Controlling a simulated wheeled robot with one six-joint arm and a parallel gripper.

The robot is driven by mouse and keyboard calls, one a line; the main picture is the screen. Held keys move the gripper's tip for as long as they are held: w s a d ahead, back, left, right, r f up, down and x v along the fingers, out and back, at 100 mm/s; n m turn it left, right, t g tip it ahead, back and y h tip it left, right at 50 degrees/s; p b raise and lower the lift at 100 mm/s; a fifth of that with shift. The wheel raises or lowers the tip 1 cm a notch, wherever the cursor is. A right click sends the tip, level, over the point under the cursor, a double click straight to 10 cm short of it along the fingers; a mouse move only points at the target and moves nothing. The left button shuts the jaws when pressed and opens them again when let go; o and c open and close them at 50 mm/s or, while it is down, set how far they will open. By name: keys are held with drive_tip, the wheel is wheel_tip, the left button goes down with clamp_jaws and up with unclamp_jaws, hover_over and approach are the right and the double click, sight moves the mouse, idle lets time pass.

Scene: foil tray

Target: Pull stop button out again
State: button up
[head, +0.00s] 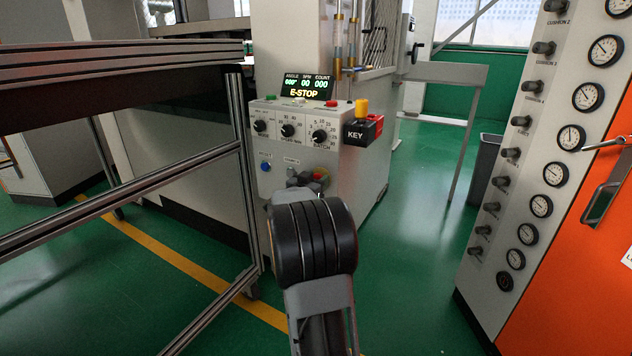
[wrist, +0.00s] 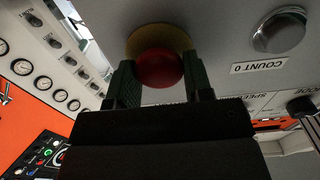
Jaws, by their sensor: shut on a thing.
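The stop button (wrist: 158,68), a round red cap on a yellow base, sits on the grey panel in the wrist view. My gripper (wrist: 160,84) has one dark finger on each side of the red cap and is shut on it. In the head view my gripper (head: 312,184) reaches the lower front of the control panel (head: 270,150), and my arm hides most of the spot. A little red of the stop button (head: 321,173) shows there. The display (head: 307,87) above reads E-STOP.
Dials, a blue button (head: 265,167) and a white COUNT 0 button (wrist: 279,31) are close by on the panel. A red-and-black key box (head: 363,130) juts out at its right. A metal frame (head: 245,180) stands left.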

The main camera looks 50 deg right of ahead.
drive_tip(key=c, duration=0.5)
drive_tip(key=shift+s+a+f+p, duration=0.15)
drive_tip(key=shift+s+a+p, duration=0.05)
drive_tip(key=shift+a+p, duration=0.45)
drive_tip(key=o, duration=1.3)
drive_tip(key=shift+r, duration=0.2)
drive_tip(key=p+v, duration=0.3)
drive_tip(key=v, duration=1)
drive_tip(key=shift+s+a+f, duration=0.1)
drive_tip(key=shift+a, duration=0.25)
